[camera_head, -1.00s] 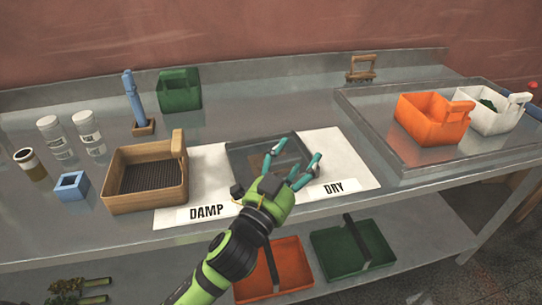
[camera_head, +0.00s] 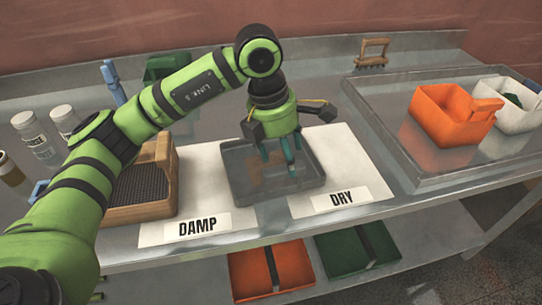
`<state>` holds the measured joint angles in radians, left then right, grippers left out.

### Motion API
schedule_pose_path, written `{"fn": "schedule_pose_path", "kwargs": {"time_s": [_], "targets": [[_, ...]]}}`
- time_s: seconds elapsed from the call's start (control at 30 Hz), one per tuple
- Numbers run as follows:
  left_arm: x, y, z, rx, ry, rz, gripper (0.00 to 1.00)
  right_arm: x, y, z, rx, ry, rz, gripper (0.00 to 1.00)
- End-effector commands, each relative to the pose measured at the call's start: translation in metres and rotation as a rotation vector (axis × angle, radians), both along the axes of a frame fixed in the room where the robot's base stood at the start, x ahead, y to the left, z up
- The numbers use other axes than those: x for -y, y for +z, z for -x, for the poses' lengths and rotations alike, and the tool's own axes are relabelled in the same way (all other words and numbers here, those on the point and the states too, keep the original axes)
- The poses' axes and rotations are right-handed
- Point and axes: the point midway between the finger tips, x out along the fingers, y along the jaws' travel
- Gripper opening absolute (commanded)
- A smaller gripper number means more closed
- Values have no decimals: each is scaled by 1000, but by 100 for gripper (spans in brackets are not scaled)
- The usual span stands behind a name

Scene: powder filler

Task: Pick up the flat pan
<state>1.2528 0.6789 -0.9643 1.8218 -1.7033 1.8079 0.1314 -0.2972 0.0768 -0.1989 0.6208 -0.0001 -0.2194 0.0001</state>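The flat pan (camera_head: 281,191) is a shallow, dark grey, square tray. It lies on the white mat between the DAMP label (camera_head: 197,228) and the DRY label (camera_head: 341,197). My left gripper (camera_head: 279,162) points down over the pan, toward its far and right part. Its teal fingers are apart, with nothing visible held between them. I cannot tell whether the fingertips touch the pan. The gripper hides part of the pan's far side. My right gripper is not in view.
A wooden box with a dark ribbed floor (camera_head: 140,188) stands left of the mat, partly behind my arm. An orange scoop bin (camera_head: 450,117) and a white one (camera_head: 512,115) sit in a metal tray at right. Orange and green bins lie on the lower shelf.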

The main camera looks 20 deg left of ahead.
Motion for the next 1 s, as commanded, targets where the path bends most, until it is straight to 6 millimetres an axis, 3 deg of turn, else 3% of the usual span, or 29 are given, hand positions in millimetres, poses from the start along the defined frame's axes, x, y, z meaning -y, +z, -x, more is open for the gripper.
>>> {"fn": "schedule_pose_path", "kwargs": {"time_s": [0.07,0.17,0.6,0.9,1.0], "targets": [[-14,3,-3,6,20,-55,69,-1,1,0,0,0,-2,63],[-18,-4,-5,5,28,-77,69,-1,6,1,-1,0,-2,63],[-6,-58,-13,3,25,-72,69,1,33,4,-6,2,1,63],[-6,-65,-14,6,25,-71,69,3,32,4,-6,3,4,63],[-6,-65,-14,6,25,-71,29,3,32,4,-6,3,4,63]]}}
